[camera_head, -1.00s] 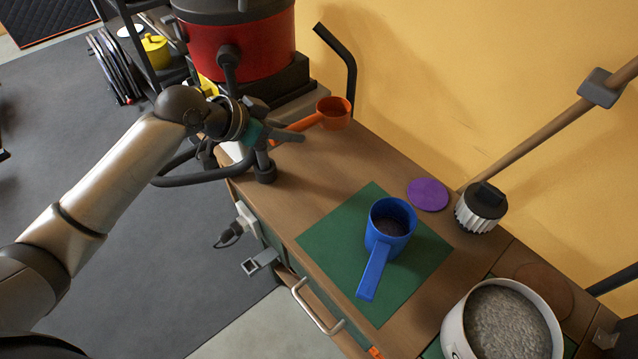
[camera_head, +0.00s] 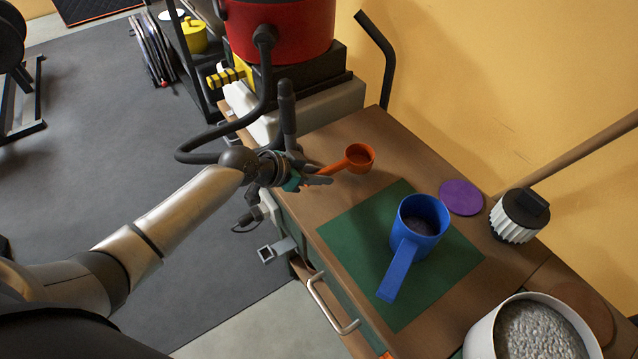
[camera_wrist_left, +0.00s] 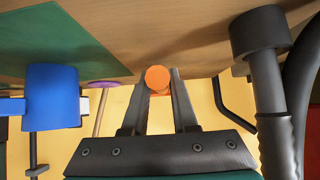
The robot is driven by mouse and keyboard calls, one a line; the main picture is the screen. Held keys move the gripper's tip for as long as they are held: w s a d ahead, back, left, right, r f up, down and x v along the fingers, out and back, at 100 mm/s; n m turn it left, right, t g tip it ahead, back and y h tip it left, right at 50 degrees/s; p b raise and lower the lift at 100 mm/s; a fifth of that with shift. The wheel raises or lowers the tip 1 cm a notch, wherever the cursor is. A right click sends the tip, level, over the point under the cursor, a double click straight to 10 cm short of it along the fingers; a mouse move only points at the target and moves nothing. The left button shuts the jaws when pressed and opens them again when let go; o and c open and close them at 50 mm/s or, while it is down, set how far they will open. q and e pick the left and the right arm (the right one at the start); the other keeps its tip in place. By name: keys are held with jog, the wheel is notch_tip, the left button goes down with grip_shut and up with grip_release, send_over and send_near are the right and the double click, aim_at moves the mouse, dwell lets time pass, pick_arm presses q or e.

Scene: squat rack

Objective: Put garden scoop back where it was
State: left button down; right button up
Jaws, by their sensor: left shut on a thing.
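My left gripper (camera_head: 312,179) is shut on the handle of an orange scoop (camera_head: 360,157). In the left wrist view the round end of the orange handle (camera_wrist_left: 158,78) sits between the two fingers. The scoop's cup points right, over the wooden worktop, just behind the green mat. I cannot tell how high it is above the worktop. A blue scoop (camera_head: 397,252) with dark contents stands on the green mat (camera_head: 350,228), its handle pointing to the front. My right gripper is not in view.
A red vacuum cleaner (camera_head: 283,35) stands behind my left gripper, its black hose beside my wrist. A purple disc (camera_head: 461,197), a dark-topped white brush head (camera_head: 518,216) and a pot of grey granules (camera_head: 530,335) stand at the right. The worktop behind the mat is bare.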

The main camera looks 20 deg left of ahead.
pick_arm(q)
jog(key=shift+f, duration=1.25)
jog(key=shift+b, duration=0.3)
jog(key=c, duration=0.7)
grip_release()
jog(key=shift+f, duration=0.1)
jog(key=p+v, duration=0.3)
jog(key=v, duration=0.9)
jog(key=shift+s, duration=0.1)
